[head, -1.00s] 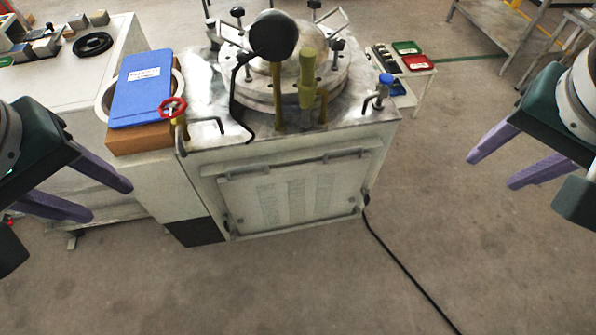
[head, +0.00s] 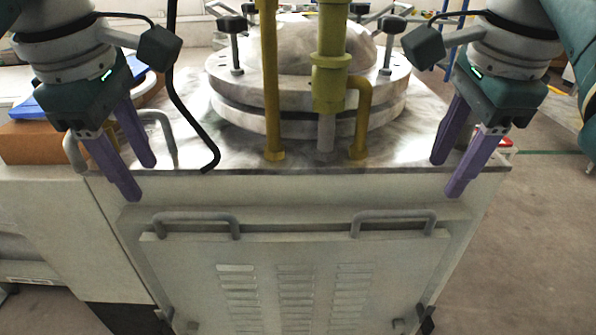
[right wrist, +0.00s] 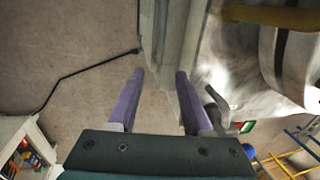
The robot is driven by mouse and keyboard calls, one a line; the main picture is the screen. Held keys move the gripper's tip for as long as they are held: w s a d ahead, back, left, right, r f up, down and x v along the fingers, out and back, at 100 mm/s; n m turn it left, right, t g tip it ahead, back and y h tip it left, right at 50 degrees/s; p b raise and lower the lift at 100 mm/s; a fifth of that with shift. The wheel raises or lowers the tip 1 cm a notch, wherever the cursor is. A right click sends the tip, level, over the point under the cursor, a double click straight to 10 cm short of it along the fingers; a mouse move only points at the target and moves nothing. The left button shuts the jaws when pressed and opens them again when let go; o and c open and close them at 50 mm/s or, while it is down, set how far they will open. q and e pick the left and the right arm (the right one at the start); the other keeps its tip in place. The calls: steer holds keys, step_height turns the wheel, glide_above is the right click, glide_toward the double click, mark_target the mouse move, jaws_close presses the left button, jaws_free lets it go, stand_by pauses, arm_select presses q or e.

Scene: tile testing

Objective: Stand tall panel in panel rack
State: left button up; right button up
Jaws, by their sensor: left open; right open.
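The tall panel (head: 298,275) is a pale vented sheet upright on the front of the machine, with a left bar handle (head: 195,217) and a right bar handle (head: 393,215) near its top. My left gripper (head: 140,180) is open and empty, pointing down, above and left of the left handle. My right gripper (head: 448,176) is open and empty, above and right of the right handle; it also shows in the right wrist view (right wrist: 160,74). A blue and yellow frame (right wrist: 296,150), possibly the panel rack, is partly visible at the lower right of the right wrist view.
The machine's metal top carries a round lidded vessel (head: 308,85) with yellow pipes (head: 271,90). A brown box (head: 35,141) stands at left. A black cable (right wrist: 75,75) lies on the floor. Floor at right (head: 530,240) is clear.

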mark_target(163, 215)
arm_select(q)
steer(key=shift+f, duration=0.15)
arm_select(e)
steer(key=shift+a+f, duration=0.15)
steer(key=shift+a, duration=0.05)
arm_select(q)
steer(key=shift+f, duration=0.1)
arm_select(e)
steer(key=shift+f, duration=0.1)
arm_select(q)
steer(key=f, duration=0.3)
steer(key=w+f, duration=0.1)
steer(key=f, duration=0.2)
steer(key=w+f, duration=0.1)
steer(key=f, duration=0.2)
steer(key=shift+f, duration=0.3)
arm_select(e)
steer(key=f, duration=0.3)
steer(key=w+f, duration=0.1)
steer(key=f, duration=0.2)
steer(key=w+f, duration=0.1)
steer(key=f, duration=0.2)
steer(key=shift+f, duration=0.3)
arm_select(q)
steer(key=shift+c, duration=0.4)
arm_select(e)
steer(key=shift+c, duration=0.4)
